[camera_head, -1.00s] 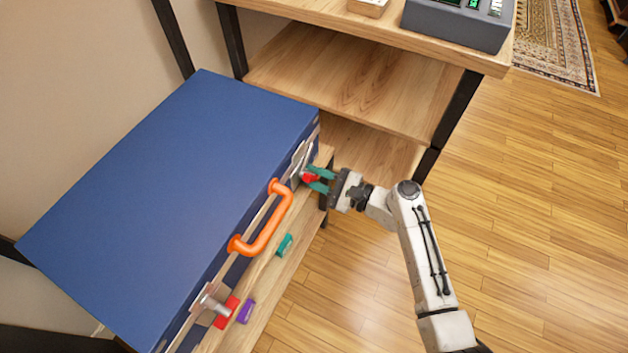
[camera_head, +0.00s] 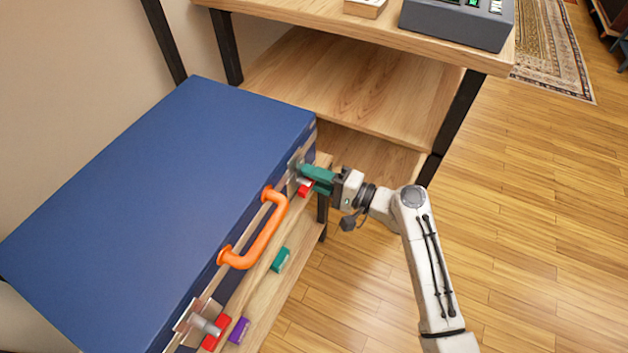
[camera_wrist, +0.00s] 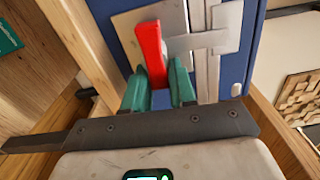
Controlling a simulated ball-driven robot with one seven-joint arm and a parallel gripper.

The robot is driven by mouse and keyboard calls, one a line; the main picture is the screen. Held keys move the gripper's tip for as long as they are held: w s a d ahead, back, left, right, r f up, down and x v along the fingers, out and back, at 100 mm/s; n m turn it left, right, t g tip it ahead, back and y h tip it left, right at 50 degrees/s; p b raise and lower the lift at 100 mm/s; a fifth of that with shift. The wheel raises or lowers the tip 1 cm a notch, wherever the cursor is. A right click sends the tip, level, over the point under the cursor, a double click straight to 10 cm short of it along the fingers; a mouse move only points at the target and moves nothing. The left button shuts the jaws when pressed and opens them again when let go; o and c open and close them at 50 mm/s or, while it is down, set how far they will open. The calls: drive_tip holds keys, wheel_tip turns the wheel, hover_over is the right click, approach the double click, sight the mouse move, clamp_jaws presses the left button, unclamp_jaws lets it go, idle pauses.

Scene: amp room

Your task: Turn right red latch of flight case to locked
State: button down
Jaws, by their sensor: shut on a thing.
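The blue flight case (camera_head: 165,200) lies on a wooden shelf, with an orange handle (camera_head: 268,240) on its front. The right red latch (camera_head: 304,190) is at the front's far end, by my gripper (camera_head: 306,171). In the wrist view the red lever (camera_wrist: 150,50) stands nearly upright, tilted slightly, beside a metal arm and plate (camera_wrist: 205,42). My teal fingers (camera_wrist: 160,88) are shut on the lever's lower part, one on each side. The left red latch (camera_head: 216,333) is at the near end with a metal pin. The latch's inner pivot is partly hidden.
A teal block (camera_head: 281,259) and a purple block (camera_head: 238,330) lie on the shelf strip before the case. A wooden shelf (camera_head: 350,85) with a black leg (camera_head: 455,120) stands close behind my gripper. The floor (camera_head: 540,230) at right is clear.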

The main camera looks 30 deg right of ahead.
drive_tip(key=shift+n, duration=0.4)
drive_tip(key=c, duration=1)
unclamp_jaws()
drive_tip(key=shift+r, duration=0.1)
drive_tip(key=p+v, duration=0.1)
drive_tip(key=v, duration=1)
drive_tip(key=shift+p, duration=0.35)
